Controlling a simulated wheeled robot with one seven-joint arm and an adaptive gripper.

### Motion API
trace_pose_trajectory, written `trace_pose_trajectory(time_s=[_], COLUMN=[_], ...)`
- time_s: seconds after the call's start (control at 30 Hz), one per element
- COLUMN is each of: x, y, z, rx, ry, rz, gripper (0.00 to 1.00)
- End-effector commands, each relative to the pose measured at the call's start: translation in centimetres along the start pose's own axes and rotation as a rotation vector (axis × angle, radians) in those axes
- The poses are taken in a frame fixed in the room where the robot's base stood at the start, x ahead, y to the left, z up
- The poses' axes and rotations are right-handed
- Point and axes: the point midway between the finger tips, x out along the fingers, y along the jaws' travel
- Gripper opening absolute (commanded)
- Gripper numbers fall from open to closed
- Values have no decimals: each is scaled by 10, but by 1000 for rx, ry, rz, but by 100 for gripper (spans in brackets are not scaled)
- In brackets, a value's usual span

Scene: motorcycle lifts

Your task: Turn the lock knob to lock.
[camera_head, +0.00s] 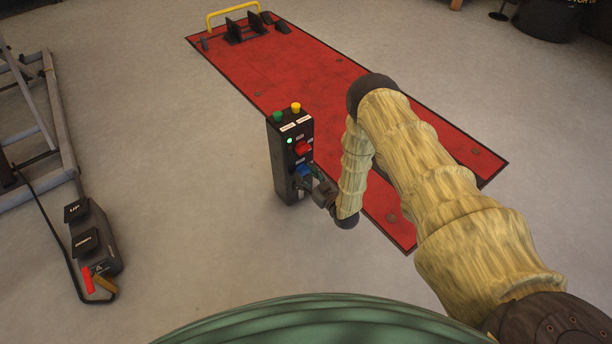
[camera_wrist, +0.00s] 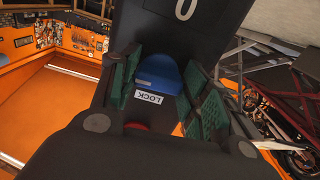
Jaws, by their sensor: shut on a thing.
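The lock knob is the blue knob (camera_head: 304,170) low on the front of a black control post (camera_head: 284,180) in the head view. My gripper (camera_head: 313,183) is at this knob, its fingers partly hiding it. In the wrist view my gripper (camera_wrist: 165,78) has a green-padded finger on each side of the blue lock knob (camera_wrist: 160,72) and is shut on it. A white label reading LOCK (camera_wrist: 148,97) sits beside the knob. The exact angle of the knob is hard to tell.
Above the lock knob are a red switch (camera_head: 303,148), a lit green lamp (camera_head: 290,141), and green (camera_head: 278,117) and yellow (camera_head: 296,107) buttons on top. A red lift platform (camera_head: 300,70) lies behind. A pedal box (camera_head: 98,250) stands at left; the floor between is clear.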

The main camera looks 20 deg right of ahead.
Motion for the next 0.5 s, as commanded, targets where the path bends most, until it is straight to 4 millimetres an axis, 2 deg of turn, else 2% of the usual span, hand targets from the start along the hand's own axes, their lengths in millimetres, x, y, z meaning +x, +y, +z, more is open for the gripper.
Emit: trace_pose_trajectory(time_s=[0.5], x=[0], y=[-1], z=[-3], rx=[-413], ry=[0], rz=[-5], gripper=[22])
